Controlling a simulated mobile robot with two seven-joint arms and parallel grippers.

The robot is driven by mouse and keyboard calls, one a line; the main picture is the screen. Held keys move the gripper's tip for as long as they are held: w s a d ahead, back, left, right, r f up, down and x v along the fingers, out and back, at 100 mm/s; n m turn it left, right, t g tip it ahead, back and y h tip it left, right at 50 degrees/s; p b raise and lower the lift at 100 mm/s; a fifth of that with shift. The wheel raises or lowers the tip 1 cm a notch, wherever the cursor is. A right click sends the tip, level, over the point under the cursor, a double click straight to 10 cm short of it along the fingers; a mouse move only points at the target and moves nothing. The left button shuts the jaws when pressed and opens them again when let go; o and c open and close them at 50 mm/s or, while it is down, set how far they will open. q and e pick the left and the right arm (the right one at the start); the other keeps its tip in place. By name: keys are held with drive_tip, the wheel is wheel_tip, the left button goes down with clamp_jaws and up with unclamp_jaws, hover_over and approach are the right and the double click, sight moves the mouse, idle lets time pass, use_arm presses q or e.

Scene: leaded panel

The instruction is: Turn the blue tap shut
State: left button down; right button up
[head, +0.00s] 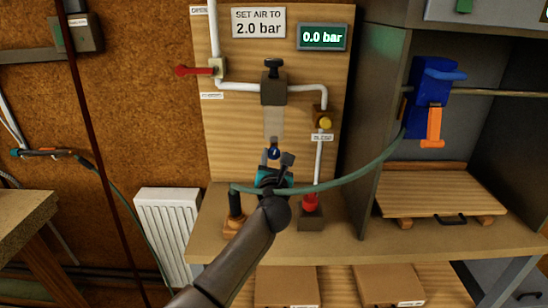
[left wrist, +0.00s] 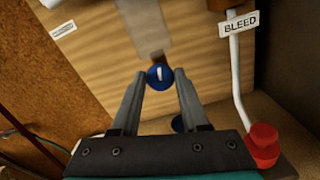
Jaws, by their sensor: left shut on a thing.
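The blue tap (head: 273,153) sits below the pale translucent bowl (head: 273,122) on the wooden board. In the left wrist view the tap (left wrist: 160,77) shows as a round blue knob with a white mark upright on its face. My left gripper (head: 274,166) reaches up to it from below. Its two fingers stand one on each side of the knob, shut on it. The gripper body hides what lies just below the tap in the head view. My right gripper is in neither view.
A green hose (head: 345,182) crosses close by my left gripper. The bleed pipe and red cap (head: 310,200) stand just right of it. A red lever (head: 195,71) and yellow knob (head: 326,123) are higher up. The display (head: 322,37) reads 0.0 bar. A cabinet (head: 365,120) stands right.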

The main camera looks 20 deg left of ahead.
use_arm(q)
drive_tip(key=shift+r+m+p, duration=0.1)
drive_tip(key=shift+m+p, duration=1.1)
drive_tip(key=shift+p, duration=0.15)
drive_tip(key=m+p, duration=0.2)
drive_tip(key=m, duration=0.1)
drive_tip(key=shift+d+m+p, duration=0.1)
drive_tip(key=shift+m+p, duration=0.3)
drive_tip(key=m+p, duration=0.2)
drive_tip(key=m, duration=0.2)
drive_tip(key=shift+f, duration=0.2)
drive_tip(key=shift+f+m+p, duration=0.1)
drive_tip(key=shift+m+p, duration=0.65)
drive_tip(key=shift+m, duration=1.35)
drive_tip(key=shift+c, duration=2.2)
unclamp_jaws()
drive_tip(key=shift+s+d, duration=0.1)
